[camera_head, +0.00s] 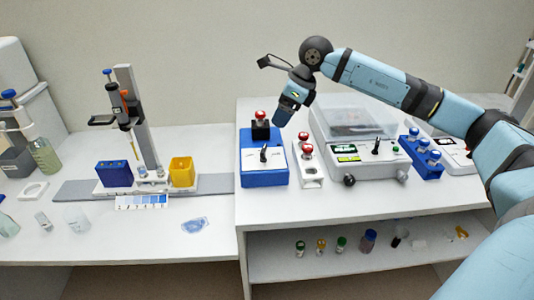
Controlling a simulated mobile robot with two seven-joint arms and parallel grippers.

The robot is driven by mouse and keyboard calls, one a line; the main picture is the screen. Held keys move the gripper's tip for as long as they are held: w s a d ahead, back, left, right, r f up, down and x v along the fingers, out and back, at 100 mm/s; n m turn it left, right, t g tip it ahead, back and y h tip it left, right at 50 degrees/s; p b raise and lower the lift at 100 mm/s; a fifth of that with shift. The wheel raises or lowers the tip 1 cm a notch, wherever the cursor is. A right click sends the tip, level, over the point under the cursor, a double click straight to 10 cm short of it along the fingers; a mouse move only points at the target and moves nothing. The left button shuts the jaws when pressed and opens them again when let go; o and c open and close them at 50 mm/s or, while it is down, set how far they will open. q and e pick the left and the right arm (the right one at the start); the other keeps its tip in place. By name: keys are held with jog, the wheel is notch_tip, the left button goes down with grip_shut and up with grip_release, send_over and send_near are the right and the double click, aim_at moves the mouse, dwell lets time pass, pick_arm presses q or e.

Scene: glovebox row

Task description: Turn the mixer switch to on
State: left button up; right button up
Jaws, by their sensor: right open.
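The blue box with a white sloped top (278,159), which looks like the mixer, stands at the left front of the raised bench. A small black switch lever (264,152) stands up from its face; its on and off marks are too small to read. A red-capped vial (261,118) sits in a black holder at the back of the box. My right gripper (281,121) points down above the back right of the box, apart from the switch. It is open and holds nothing that I can see. My left gripper is out of view.
A white rack with red-capped vials (307,173) stands close to the box's right. Beyond it are a clear-lidded device (365,158) with its own black lever and a blue rack (428,166). A tall stand (139,110) rises at left. The bench front is clear.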

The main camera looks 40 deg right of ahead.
aim_at(265, 149)
jog(key=shift+h, duration=0.3)
jog(key=x, duration=1.3)
jog(key=shift+w+d+f, duration=0.1)
jog(key=shift+w+d, duration=0.05)
jog(key=shift+d, duration=0.25)
jog(key=c, duration=0.9)
